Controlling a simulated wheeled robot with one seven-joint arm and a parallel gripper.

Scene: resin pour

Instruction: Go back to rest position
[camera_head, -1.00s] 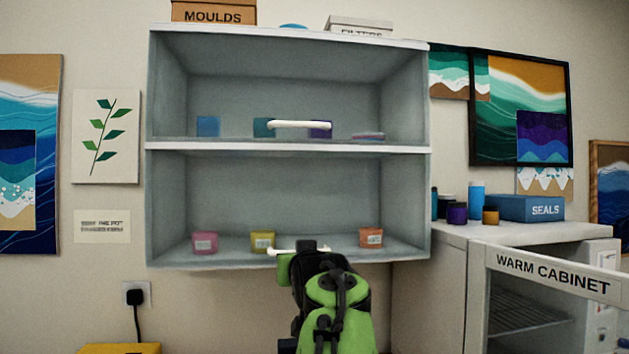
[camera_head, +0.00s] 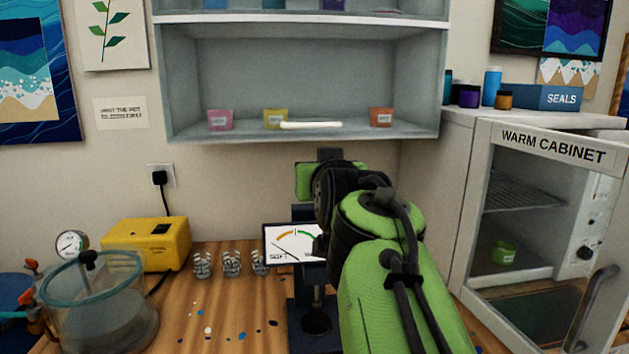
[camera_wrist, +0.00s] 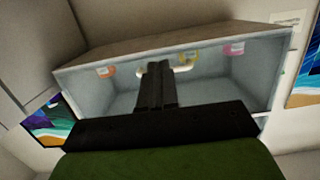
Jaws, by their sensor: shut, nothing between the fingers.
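My gripper (camera_wrist: 158,68) is shut and empty in the wrist view, its dark fingers pressed together, with the grey wall cabinet beyond it. In the head view my green and black arm rises at the lower right of centre, in front of the bench, and hides most of the gripper. The cabinet (camera_head: 180,75) hangs above, with a white handle bar (camera_head: 311,125) along its lower front. The handle shows behind the fingertips in the wrist view (camera_wrist: 181,70); I cannot tell the exact gap.
Pink (camera_head: 220,121), yellow (camera_head: 271,118) and orange (camera_head: 381,117) tubs stand on the lower shelf. The warm cabinet (camera_head: 553,146) at right has a green tub (camera_head: 503,254) inside. A pressure pot (camera_head: 95,310), yellow box (camera_head: 145,245), cups (camera_head: 232,263) and dial gauge (camera_head: 290,243) occupy the bench.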

